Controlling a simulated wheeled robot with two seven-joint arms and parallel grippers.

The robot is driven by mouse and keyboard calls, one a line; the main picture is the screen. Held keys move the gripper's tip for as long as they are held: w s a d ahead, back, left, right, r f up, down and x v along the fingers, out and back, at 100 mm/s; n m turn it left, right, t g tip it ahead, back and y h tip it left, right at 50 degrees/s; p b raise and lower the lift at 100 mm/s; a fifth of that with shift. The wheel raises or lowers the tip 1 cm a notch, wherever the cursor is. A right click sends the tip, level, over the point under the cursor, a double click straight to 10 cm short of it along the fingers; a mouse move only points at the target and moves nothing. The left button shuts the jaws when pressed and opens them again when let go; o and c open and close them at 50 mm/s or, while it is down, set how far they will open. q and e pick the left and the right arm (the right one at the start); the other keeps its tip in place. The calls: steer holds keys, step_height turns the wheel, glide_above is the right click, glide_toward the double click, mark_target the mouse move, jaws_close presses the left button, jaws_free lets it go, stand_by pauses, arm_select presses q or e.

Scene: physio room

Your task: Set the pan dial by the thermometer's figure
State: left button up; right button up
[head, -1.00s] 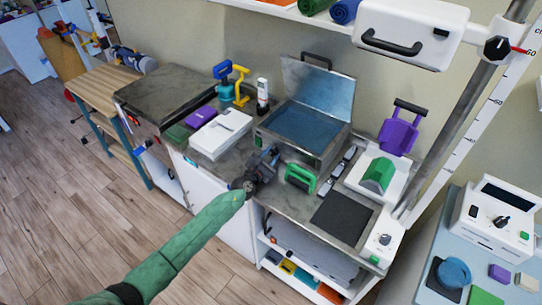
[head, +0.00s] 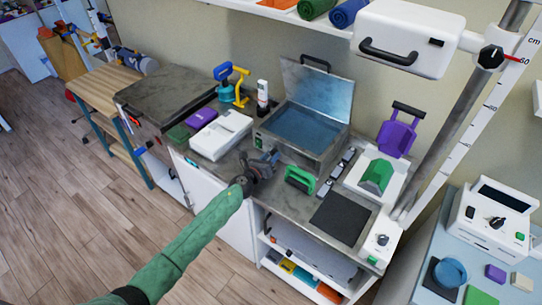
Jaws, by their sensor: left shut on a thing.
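The pan (head: 300,143) is an open metal box of bluish water on the grey counter, its lid (head: 318,92) raised. My left gripper (head: 268,158) is at the left part of the pan's front face, shut on what appears to be the pan dial. The fingers hide the dial, so its setting cannot be read. A small dark and green panel shows on the pan's front just above the gripper. A white upright device (head: 262,98), possibly the thermometer, stands behind the pan's left side; no figure is legible. My right gripper is not in view.
A white case (head: 221,135) and a blue-and-yellow pump (head: 230,85) stand to the left. A dark mat (head: 340,218) lies at the front right. A slanted white measuring post (head: 470,130) rises at right.

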arm_select(q)
steer(key=shift+n, duration=0.5)
steer(key=o, duration=1)
steer(key=shift+s+a, duration=0.1)
steer(key=shift+a, duration=0.05)
steer(key=shift+b+v, duration=0.45)
steer(key=shift+v, duration=3.3)
